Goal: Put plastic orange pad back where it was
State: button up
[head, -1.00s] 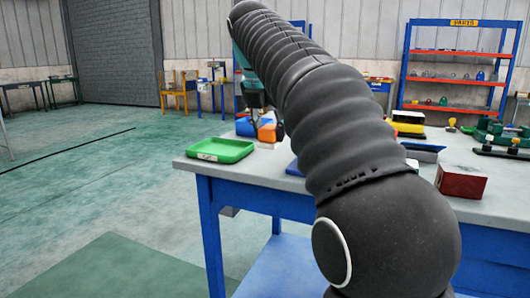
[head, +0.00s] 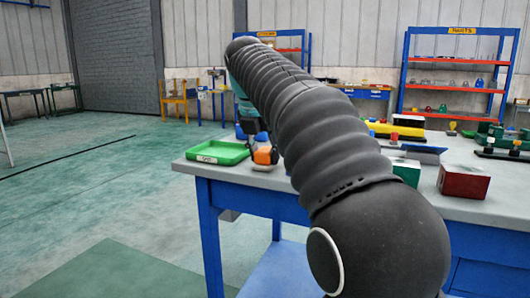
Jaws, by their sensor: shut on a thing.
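The orange pad (head: 265,156) is small and blocky. It is at the left part of the blue-legged table, just right of the green tray (head: 207,157). My gripper (head: 262,146) is above and around the pad, shut on it. The dark fingers and my arm partly hide the contact. I cannot tell whether the pad touches the tabletop.
A blue item (head: 240,132) shows behind the tray. A green box (head: 406,172), a red box (head: 463,181) and a yellow part (head: 394,130) stand on the table's right side. An orange-shelved parts rack (head: 456,72) stands behind. My arm hides the table's middle.

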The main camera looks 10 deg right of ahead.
jog(key=o, duration=1.1)
jog(key=p+v, duration=0.4)
jog(key=v, duration=0.8)
jog(key=shift+p, duration=0.3)
jog(key=shift+r, duration=0.1)
jog(key=s+d+f+m+t+y, duration=0.1)
jog(key=s+f+m, duration=1.2)
jog(key=f+m, duration=0.1)
jog(key=s+d+f+m+t+y, duration=0.1)
jog(key=s+d+f+m, duration=0.1)
jog(key=s+f+m, duration=1.1)
jog(key=shift+s+f+m+y, duration=0.25)
jog(key=shift+f+m, duration=0.65)
jog(key=shift+f, duration=1)
